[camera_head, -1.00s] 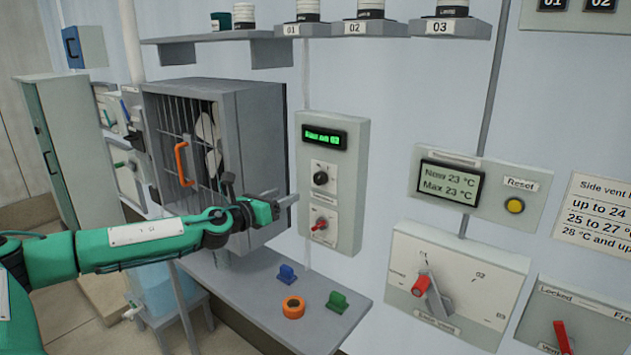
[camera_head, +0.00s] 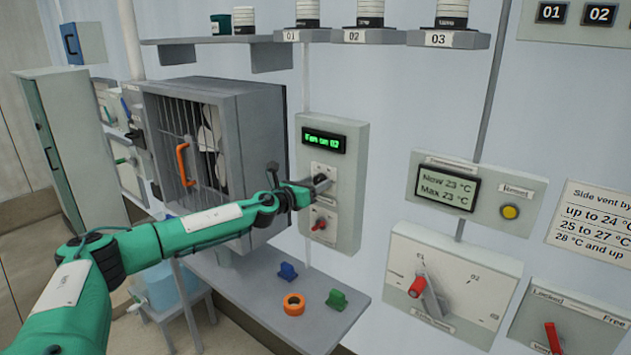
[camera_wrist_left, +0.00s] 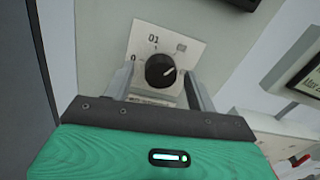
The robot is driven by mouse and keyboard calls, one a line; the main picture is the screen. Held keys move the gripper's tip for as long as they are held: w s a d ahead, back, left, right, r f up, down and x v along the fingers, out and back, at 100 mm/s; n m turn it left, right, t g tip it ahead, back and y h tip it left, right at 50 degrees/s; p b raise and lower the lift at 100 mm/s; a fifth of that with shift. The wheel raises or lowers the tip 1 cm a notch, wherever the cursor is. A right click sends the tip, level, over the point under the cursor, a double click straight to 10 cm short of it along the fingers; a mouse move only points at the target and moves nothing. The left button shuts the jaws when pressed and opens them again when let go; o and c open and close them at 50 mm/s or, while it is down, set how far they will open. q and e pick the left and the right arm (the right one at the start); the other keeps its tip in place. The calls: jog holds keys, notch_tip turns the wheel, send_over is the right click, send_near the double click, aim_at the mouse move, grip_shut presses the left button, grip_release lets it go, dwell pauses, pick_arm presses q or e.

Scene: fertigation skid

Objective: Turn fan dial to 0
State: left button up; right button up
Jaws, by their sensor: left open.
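The fan dial (camera_wrist_left: 160,70) is a round black knob on a white plate in the left wrist view. Its white pointer line is turned up and right, toward the blurred mark right of "01"; "0" is at the left. My left gripper (camera_wrist_left: 158,80) is open, with one finger on each side of the dial; contact cannot be told. In the head view, my left gripper (camera_head: 322,184) is at the fan control box (camera_head: 346,205) and hides most of the dial. The green display (camera_head: 324,140) seems to read "Fan on 02". My right gripper is not in view.
A red toggle switch (camera_head: 319,224) sits just below the dial. A shelf (camera_head: 245,295) below holds blue, orange and green pieces. A thermometer panel (camera_head: 480,195) and a red-handled selector (camera_head: 455,285) are at the right.

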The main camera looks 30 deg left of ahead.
pick_arm(q)
jog(key=shift+w, duration=0.35)
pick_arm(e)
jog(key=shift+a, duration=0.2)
pick_arm(q)
jog(key=c, duration=1)
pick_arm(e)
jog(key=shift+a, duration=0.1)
